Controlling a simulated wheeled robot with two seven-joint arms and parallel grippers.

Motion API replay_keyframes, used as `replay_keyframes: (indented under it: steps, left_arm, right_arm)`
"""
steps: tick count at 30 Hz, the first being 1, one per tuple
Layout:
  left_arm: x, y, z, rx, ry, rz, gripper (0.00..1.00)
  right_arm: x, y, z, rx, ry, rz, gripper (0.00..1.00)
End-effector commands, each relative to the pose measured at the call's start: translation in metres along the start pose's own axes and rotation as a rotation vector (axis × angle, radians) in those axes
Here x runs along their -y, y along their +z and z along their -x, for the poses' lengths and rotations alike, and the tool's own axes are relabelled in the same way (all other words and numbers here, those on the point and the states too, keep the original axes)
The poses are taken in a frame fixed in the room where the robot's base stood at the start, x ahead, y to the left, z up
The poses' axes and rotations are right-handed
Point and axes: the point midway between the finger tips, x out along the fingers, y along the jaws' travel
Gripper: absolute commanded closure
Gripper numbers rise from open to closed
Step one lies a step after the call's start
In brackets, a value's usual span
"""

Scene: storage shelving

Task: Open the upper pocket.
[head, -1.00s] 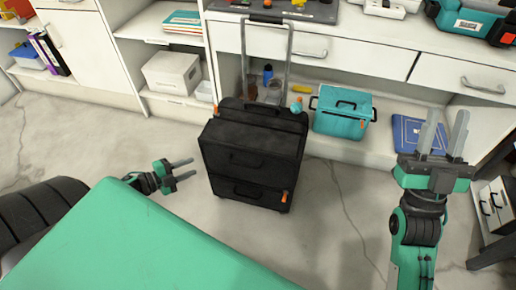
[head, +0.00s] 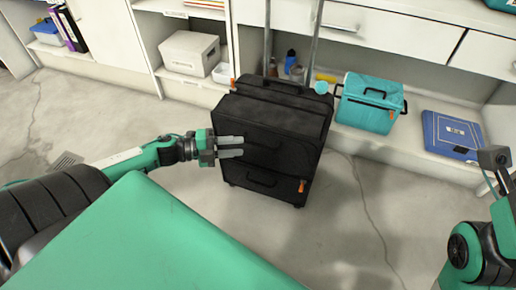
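A black suitcase (head: 285,120) stands upright on the floor with its pull handle raised. Its front has an upper part with a dark handle, partly hidden by my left gripper, and a lower pocket (head: 265,185) with another handle. An orange pull (head: 302,186) hangs at the lower pocket's right side. Another orange tab (head: 232,83) shows at the top left edge. My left gripper (head: 240,147) is open, its fingers pointing right across the upper front's left part; contact cannot be told.
Behind the suitcase, a low shelf holds a teal cooler box (head: 368,105), a blue folder (head: 455,135) and small bottles. A light storage box (head: 190,53) is on the left shelf. A round light-blue item (head: 321,87) is at the suitcase's top right. Floor beside the suitcase is clear.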

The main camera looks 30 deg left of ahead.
Motion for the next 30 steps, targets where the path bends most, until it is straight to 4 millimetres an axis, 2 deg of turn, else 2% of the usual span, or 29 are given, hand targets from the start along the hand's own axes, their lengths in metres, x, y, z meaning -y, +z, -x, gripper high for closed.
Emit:
replay_keyframes:
  steps: [6,15,21,30]
  left_arm:
    - [-0.001,0.001,-0.033,-0.002,-0.001,-0.003,0.68]
    - [-0.001,0.000,-0.065,-0.001,0.000,-0.001,0.68]
    - [0.000,0.000,-0.073,0.000,0.001,-0.001,0.68]
    - [0.000,0.000,-0.074,0.000,0.002,0.000,0.68]
  right_arm:
    - [-0.002,-0.002,-0.001,-0.025,0.008,0.001,0.67]
    - [-0.004,-0.003,-0.006,-0.045,0.017,0.001,0.67]
    - [-0.004,-0.004,-0.008,-0.054,0.016,0.001,0.67]
    - [-0.006,-0.004,-0.010,-0.056,0.027,0.001,0.67]
